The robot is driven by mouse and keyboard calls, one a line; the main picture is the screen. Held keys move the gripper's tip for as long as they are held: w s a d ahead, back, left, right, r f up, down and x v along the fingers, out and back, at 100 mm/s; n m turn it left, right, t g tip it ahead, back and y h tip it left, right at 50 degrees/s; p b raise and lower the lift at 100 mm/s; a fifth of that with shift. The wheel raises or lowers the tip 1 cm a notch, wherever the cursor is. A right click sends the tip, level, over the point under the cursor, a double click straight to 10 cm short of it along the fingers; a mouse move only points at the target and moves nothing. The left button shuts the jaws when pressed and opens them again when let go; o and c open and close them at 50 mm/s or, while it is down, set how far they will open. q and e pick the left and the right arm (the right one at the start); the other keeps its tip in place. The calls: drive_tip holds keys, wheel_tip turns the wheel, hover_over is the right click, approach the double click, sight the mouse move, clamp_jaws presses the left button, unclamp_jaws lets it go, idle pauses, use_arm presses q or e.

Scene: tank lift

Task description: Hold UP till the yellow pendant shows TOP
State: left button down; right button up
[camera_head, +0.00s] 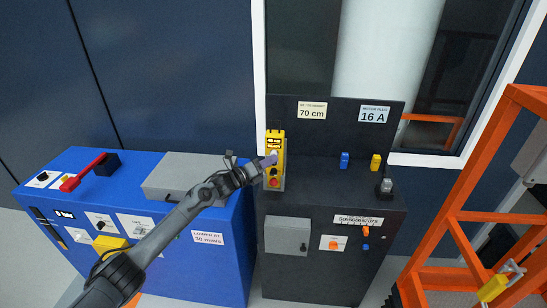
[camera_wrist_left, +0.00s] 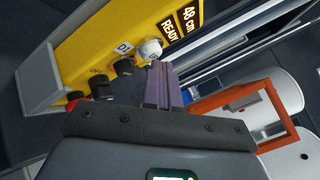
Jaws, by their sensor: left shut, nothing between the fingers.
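The yellow pendant (camera_head: 275,141) is upright on the black console. In the left wrist view its face (camera_wrist_left: 95,40) has a display (camera_wrist_left: 180,25) reading "48 cm" and "READY". Below the display are a white button (camera_wrist_left: 151,48), dark knobs (camera_wrist_left: 124,66) and a red button (camera_wrist_left: 75,98). My left gripper (camera_head: 270,160) is shut and empty at the pendant, its purple fingers (camera_wrist_left: 161,80) pointing at the white button. The fingertips are at or very close to that button; I cannot tell whether they press it. My right gripper is not in view.
The black console (camera_head: 290,210) carries signs reading "70 cm" (camera_head: 312,111) and "16 A" (camera_head: 374,114), plus blue (camera_head: 344,160) and yellow (camera_head: 376,162) parts. A blue cabinet (camera_head: 225,265) stands left. An orange frame (camera_head: 440,210) stands right.

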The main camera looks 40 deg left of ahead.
use_arm(q)
drive_tip(key=shift+w+a+b, duration=0.1)
drive_tip(key=shift+w+b, duration=0.1)
drive_tip(key=shift+b, duration=0.15)
idle(2.6)
idle(2.3)
idle(0.7)
drive_tip(key=shift+s+d+p, duration=0.45)
drive_tip(key=shift+s+p, duration=0.4)
drive_tip(key=shift+p, duration=0.25)
